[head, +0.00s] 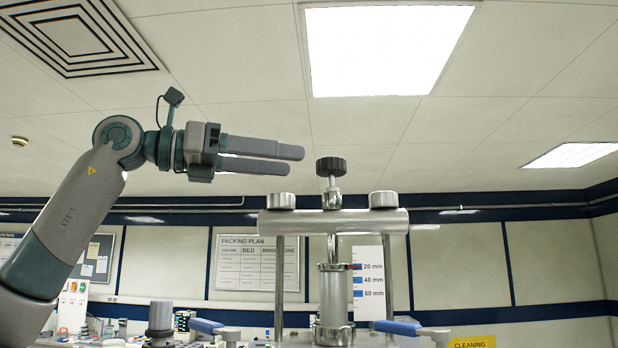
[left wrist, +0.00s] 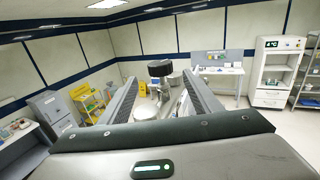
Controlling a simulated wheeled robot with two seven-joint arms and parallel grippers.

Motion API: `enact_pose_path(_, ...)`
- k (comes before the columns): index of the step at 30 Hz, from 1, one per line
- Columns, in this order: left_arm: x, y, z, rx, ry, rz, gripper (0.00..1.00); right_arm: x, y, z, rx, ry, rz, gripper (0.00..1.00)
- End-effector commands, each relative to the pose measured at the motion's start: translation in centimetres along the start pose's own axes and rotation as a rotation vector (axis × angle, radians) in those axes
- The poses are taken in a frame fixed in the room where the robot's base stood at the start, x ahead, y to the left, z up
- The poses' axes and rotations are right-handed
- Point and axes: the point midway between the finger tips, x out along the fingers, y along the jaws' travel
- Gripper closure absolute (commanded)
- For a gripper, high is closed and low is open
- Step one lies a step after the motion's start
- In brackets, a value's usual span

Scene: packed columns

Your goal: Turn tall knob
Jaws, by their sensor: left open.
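The tall knob (head: 331,166) is a black ribbed cap on a short metal stem, on top of the steel crossbar (head: 345,222) of a column press. My left gripper (head: 297,161) is open and points right, with its fingertips a little left of the knob and at about its height. In the left wrist view the knob (left wrist: 160,69) appears between and just beyond the two open fingertips (left wrist: 160,77). The fingers are apart from it and empty. My right gripper is in neither view.
Two round metal caps (head: 281,201) (head: 383,200) flank the knob on the crossbar. Under it stands a metal cylinder (head: 333,292) beside a millimetre scale (head: 369,280). Blue-handled valves (head: 398,328) sit lower down. The air around and above the knob is clear.

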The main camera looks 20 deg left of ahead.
Motion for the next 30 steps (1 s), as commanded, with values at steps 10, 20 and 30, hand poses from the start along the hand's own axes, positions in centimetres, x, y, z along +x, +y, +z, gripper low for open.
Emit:
enact_pose_path(10, -3.7, 0.0, -0.1, 0.000, 0.000, -0.001, 0.42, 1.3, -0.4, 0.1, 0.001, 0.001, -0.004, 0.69)
enact_pose_path(20, -3.9, 0.0, 0.0, -0.001, 0.001, -0.001, 0.42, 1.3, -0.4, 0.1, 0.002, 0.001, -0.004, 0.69)
enact_pose_path(30, -3.9, 0.0, 0.0, -0.001, 0.001, -0.001, 0.42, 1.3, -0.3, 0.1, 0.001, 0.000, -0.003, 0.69)
